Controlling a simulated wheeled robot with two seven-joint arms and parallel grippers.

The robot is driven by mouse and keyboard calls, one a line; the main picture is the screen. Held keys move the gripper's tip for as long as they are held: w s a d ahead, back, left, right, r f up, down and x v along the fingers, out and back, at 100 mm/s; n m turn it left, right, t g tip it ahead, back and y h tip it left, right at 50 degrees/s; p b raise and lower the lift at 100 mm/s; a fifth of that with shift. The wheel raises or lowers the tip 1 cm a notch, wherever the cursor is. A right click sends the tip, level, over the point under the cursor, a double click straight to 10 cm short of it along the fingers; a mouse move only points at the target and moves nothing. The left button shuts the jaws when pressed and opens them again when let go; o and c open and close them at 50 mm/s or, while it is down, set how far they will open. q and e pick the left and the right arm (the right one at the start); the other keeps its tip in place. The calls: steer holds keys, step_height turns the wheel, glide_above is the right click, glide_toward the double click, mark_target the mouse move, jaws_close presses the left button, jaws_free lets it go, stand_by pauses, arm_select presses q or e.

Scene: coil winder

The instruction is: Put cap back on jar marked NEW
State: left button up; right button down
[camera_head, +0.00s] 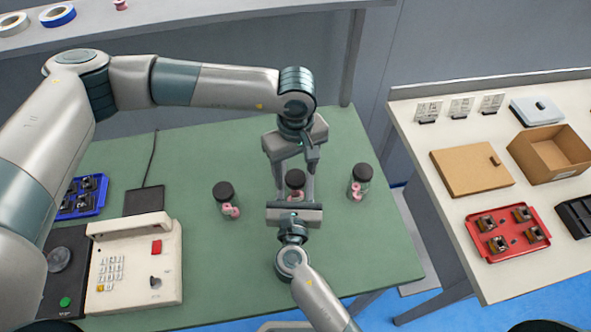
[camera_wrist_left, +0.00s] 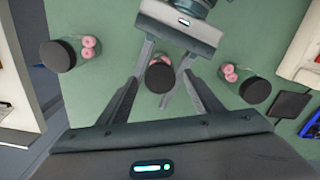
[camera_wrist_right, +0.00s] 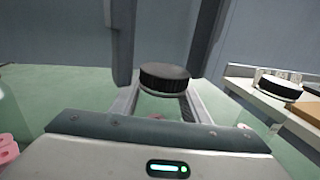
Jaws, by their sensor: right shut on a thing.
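The middle jar, clear with pink bobbins inside, stands on the green table with its black cap (camera_head: 296,178) on top. My right gripper (camera_head: 295,196) is shut on this jar's body from the near side. My left gripper (camera_head: 296,163) is above it, pointing down, its open fingers on either side of the cap. The left wrist view shows the cap (camera_wrist_left: 160,78) between those fingers with gaps. The right wrist view shows the cap (camera_wrist_right: 165,77) level at the jar's top; I cannot tell whether it is fully seated. No jar marking is readable.
Black-capped jars with pink bobbins stand at left (camera_head: 227,202) and right (camera_head: 358,184). A cream keypad machine (camera_head: 135,265) and blue tray (camera_head: 83,205) are at the table's left. The white side table (camera_head: 450,150) holds a cardboard box (camera_head: 551,152) and red tray (camera_head: 507,234).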

arm_select(q)
step_height(320, 180, up, 12)
stand_by(0.9)
arm_select(e)
steer(key=c, duration=0.9)
jaws_free()
steer(key=s, duration=1.6)
steer(key=shift+s+a+b, duration=0.15)
steer(key=shift+a+b, duration=0.15)
steer(key=shift+a, duration=0.1)
steer(key=shift+s, duration=0.55)
arm_select(q)
steer(key=shift+f, duration=0.3)
